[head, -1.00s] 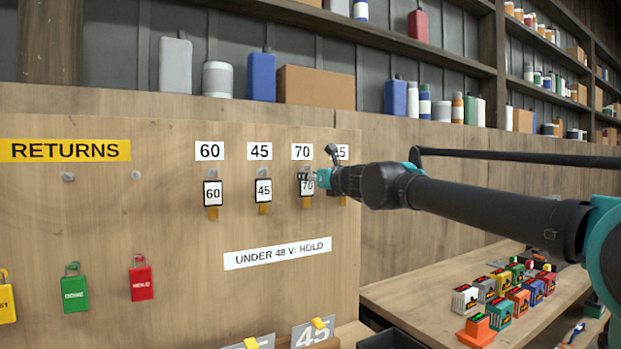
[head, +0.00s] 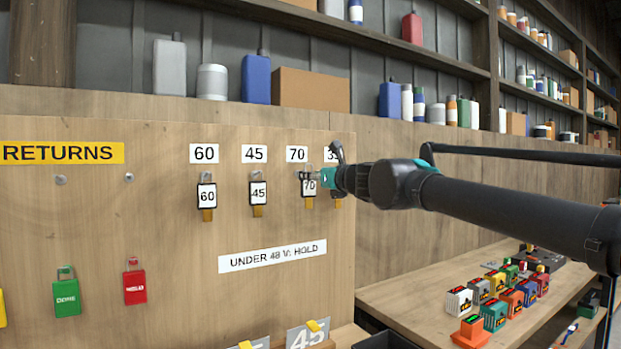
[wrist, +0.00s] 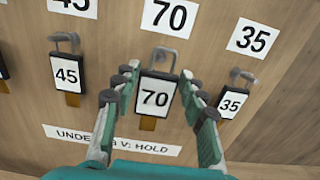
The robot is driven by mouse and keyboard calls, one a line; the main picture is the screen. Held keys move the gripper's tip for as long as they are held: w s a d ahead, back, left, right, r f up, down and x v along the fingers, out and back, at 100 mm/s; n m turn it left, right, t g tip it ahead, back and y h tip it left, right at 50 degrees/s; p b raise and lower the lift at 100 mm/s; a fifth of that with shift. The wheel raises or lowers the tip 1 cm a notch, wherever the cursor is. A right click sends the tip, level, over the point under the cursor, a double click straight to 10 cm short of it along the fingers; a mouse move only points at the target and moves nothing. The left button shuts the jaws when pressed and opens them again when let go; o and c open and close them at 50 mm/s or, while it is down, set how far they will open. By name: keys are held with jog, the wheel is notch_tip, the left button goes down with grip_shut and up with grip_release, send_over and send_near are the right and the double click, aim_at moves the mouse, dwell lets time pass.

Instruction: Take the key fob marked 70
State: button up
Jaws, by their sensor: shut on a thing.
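The key fob marked 70 (head: 309,188) is a white tag in a black frame with a grey loop on top and an orange tab below. It hangs upright at the board under the 70 label. In the wrist view the fob (wrist: 155,97) sits between the two fingers of my gripper (wrist: 158,82), which is shut on it. In the head view my gripper (head: 318,179) reaches it from the right and partly covers it. Whether the loop still rests on its hook is hard to tell.
Fob 45 (wrist: 67,74) hangs to the left and fob 35 (wrist: 231,103) close to the right. Fob 60 (head: 207,196) is farther left. Two bare pegs are under the RETURNS sign (head: 62,153).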

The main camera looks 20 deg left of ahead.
jog(key=shift+s+d, duration=0.25)
jog(key=shift+v, duration=2.4)
